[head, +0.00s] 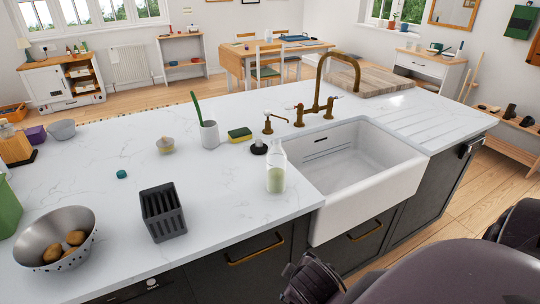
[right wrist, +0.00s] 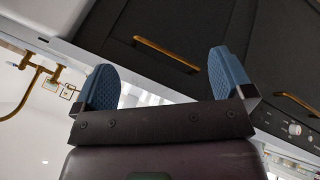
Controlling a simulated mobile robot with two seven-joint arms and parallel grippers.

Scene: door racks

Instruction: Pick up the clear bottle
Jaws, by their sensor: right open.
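The clear bottle (head: 276,172) stands upright on the white countertop, just left of the sink, near the counter's front edge. It is see-through with a pale green lower part. My right gripper (right wrist: 160,66) shows in the right wrist view, its two blue-padded fingers wide apart with nothing between them. It faces the dark cabinet fronts, and the bottle cannot be made out in that view. In the head view my right arm is at the bottom right, in front of the counter and apart from the bottle; its fingers are not clear there. My left gripper is out of view.
The white sink (head: 365,165) with a brass tap (head: 325,85) lies right of the bottle. A dark grey rack (head: 163,212) and colander (head: 55,240) stand left. Counter between bottle and rack is clear.

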